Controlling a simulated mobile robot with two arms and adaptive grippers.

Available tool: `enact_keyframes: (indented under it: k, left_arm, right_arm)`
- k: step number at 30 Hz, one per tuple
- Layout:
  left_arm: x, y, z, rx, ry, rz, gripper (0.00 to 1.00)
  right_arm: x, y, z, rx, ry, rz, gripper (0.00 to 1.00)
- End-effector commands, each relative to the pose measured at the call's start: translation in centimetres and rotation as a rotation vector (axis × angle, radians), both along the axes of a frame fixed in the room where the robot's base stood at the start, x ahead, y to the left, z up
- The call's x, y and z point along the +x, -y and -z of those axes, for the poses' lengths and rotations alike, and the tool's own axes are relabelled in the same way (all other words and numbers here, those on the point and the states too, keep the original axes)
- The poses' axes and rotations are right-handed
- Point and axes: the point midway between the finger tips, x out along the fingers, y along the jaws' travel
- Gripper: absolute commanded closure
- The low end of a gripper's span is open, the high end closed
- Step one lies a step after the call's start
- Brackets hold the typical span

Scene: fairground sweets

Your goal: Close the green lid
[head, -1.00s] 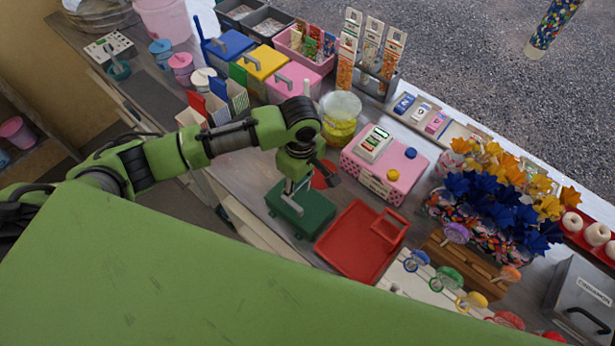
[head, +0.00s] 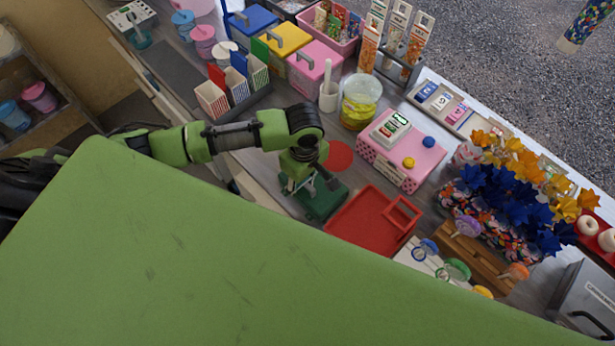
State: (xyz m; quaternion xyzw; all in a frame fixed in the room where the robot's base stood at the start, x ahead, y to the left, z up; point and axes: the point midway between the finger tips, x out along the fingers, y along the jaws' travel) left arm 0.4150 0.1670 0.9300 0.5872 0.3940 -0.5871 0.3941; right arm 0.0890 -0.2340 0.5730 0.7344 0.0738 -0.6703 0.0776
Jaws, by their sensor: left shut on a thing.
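A dark green lid (head: 325,204) with a grey bar handle lies near the middle of the head view, left of the red tray. My left gripper (head: 293,185) is over it, pointing down, shut on the lid's handle. The gripper and wrist hide the lid's upper part and most of the handle. I cannot tell how the lid sits on whatever is under it. My right gripper is not in view.
A red tray (head: 350,236) lies close right of the lid. A red disc (head: 340,156) lies just behind it. A pink box (head: 382,170) and a yellow-filled jar (head: 359,105) stand farther back. My large green body panel covers the front.

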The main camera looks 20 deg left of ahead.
Motion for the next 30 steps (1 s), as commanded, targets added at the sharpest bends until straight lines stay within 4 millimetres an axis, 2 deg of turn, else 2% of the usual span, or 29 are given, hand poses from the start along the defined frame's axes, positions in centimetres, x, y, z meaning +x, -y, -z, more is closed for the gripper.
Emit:
enact_keyframes:
  k: [2, 4, 5, 16, 20, 30]
  left_arm:
    - [-0.1, 0.0, 0.0, 0.001, -0.003, 0.000, 0.94]
    - [-0.1, 0.0, 0.0, 0.001, -0.003, 0.000, 0.76]
    - [-0.1, 0.0, 0.0, 0.001, -0.003, 0.000, 0.72]
    - [0.0, 0.0, -0.2, 0.000, -0.001, 0.000, 0.72]
    - [0.0, 0.1, -1.9, -0.001, 0.001, 0.001, 0.72]
    - [0.1, 0.1, -7.4, -0.002, 0.001, 0.001, 0.72]
  right_arm:
    - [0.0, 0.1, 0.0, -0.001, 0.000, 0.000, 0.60]
    - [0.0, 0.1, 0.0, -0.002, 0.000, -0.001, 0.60]
    - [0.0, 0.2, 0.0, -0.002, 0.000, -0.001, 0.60]
    - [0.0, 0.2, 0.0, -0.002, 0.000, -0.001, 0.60]
    - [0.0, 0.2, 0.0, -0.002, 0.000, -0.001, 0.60]
    - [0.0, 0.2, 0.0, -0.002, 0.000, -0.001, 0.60]
